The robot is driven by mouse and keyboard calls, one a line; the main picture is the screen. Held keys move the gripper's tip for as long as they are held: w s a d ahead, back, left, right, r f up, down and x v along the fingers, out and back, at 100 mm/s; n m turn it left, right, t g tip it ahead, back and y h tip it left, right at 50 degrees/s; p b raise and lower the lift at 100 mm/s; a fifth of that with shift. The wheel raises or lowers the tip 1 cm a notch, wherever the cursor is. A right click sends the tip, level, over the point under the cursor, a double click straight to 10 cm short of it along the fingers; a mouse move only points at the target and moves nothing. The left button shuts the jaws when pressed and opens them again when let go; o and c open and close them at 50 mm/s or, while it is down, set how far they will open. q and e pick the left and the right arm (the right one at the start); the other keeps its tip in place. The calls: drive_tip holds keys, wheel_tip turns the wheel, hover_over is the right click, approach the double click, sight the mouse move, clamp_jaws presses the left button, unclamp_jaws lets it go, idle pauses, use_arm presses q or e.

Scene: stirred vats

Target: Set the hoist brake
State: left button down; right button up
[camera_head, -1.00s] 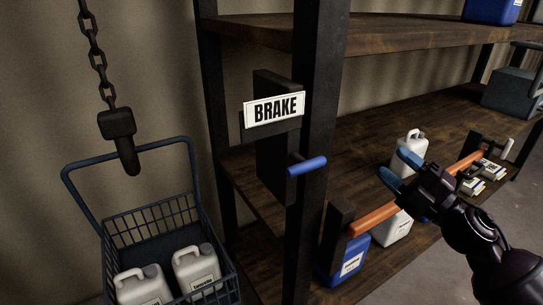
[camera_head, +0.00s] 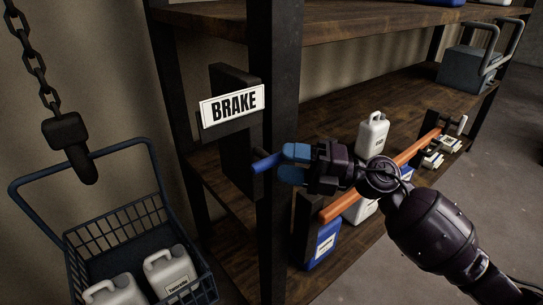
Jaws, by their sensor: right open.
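The brake is a dark box on the shelf's black post, with a white sign reading BRAKE (camera_head: 233,106). A short blue brake handle (camera_head: 265,163) sticks out to the right below the sign. My right gripper (camera_head: 288,163) has blue fingertips and is open at the free end of the handle. The fingers lie above and below the line of the handle's end. Whether they touch it, I cannot tell. My left gripper is not in view.
A hoist chain with a dark hook (camera_head: 69,133) hangs at the left over a blue wire basket (camera_head: 110,230) of white jugs. An orange bar (camera_head: 340,207) runs along the shelf front. A white jug (camera_head: 373,134) and a blue jug (camera_head: 321,245) stand near my arm.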

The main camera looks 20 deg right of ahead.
sight(281, 162)
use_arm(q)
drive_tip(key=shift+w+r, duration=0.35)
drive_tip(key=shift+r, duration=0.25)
use_arm(e)
drive_tip(key=shift+x, duration=1.95)
clamp_jaws()
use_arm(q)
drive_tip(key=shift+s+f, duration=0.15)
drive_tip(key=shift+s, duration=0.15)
